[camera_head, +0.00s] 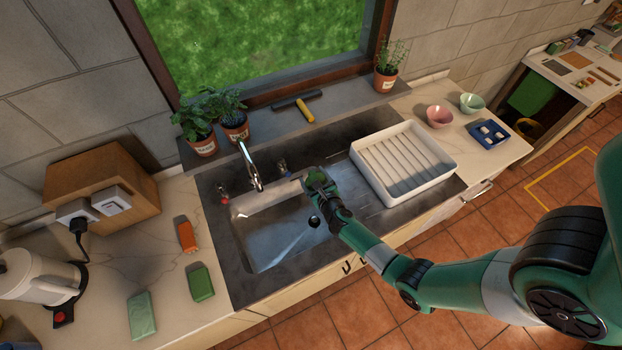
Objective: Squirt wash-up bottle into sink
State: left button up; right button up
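The sink (262,243) is a steel basin set in a dark counter, with a round dark drain. A curved metal tap (250,166) stands behind it. My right arm reaches in from the right, and my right gripper (316,181) is over the back right part of the sink. A green shape shows at its tip; I cannot tell whether it is part of the gripper or a held bottle. The fingers are too small and covered to read. No wash-up bottle can be made out clearly elsewhere. My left gripper is not in view.
A white ribbed drying rack (404,197) stands right of the basin. An orange item (187,236), a green block (200,283) and a pale green cloth (142,315) lie on the left counter. Potted herbs (235,127) and a squeegee (304,108) are on the sill.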

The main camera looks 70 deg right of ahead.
jog(key=s+d+f+n+h+b, duration=0.4)
jog(key=f+n+h+b, duration=0.3)
jog(key=n+b, duration=0.6)
jog(key=shift+d+f+n+g+b, duration=0.35)
jog(key=shift+f+b, duration=0.45)
jog(key=shift+b, duration=3.15)
dwell(0.3)
jog(key=shift+s, duration=0.1)
jog(key=shift+a+r+n, duration=0.1)
jog(key=shift+r+n, duration=0.35)
jog(key=shift+n, duration=0.2)
